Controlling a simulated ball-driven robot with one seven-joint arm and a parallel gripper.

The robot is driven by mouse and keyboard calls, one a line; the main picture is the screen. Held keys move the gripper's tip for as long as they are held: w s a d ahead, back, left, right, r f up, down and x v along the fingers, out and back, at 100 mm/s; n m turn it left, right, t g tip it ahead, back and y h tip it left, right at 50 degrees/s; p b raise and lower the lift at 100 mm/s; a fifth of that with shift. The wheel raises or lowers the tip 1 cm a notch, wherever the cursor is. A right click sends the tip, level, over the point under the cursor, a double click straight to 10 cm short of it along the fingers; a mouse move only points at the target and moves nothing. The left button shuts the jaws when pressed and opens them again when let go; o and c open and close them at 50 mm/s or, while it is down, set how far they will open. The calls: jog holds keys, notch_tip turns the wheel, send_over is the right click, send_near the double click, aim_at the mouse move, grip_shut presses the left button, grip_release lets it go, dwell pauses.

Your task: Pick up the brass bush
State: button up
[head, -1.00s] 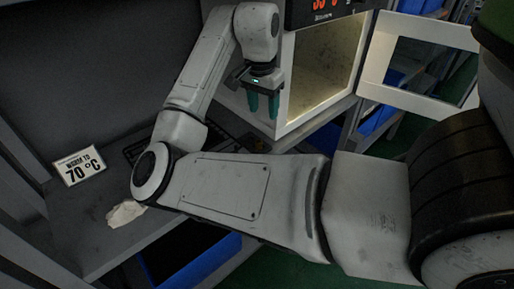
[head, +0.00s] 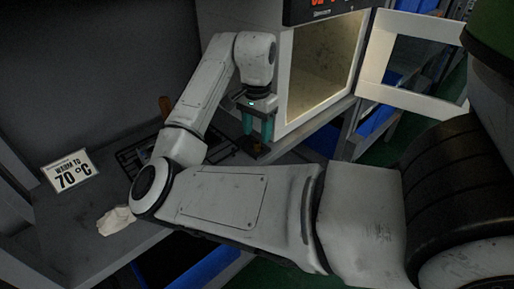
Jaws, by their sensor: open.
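My gripper (head: 257,136) points down in the head view, in front of the open lit chamber. Its two teal fingers are apart and nothing shows between them. A small dark, yellowish item (head: 251,148) lies on the bench just below the fingertips. It may be the brass bush, but it is too small and dim to be sure. I cannot tell whether the fingers touch it. My arm hides part of the bench.
The chamber (head: 318,70) stands behind my gripper, its windowed door (head: 408,92) swung open to the right. A black rack (head: 130,155) and an orange-brown handle (head: 165,106) are left of my arm.

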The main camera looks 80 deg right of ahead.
aim_at(257, 143)
notch_tip(257, 143, down, 3)
jog(key=shift+a+f, duration=0.1)
jog(key=shift+f, duration=0.1)
grip_shut()
dwell(0.4)
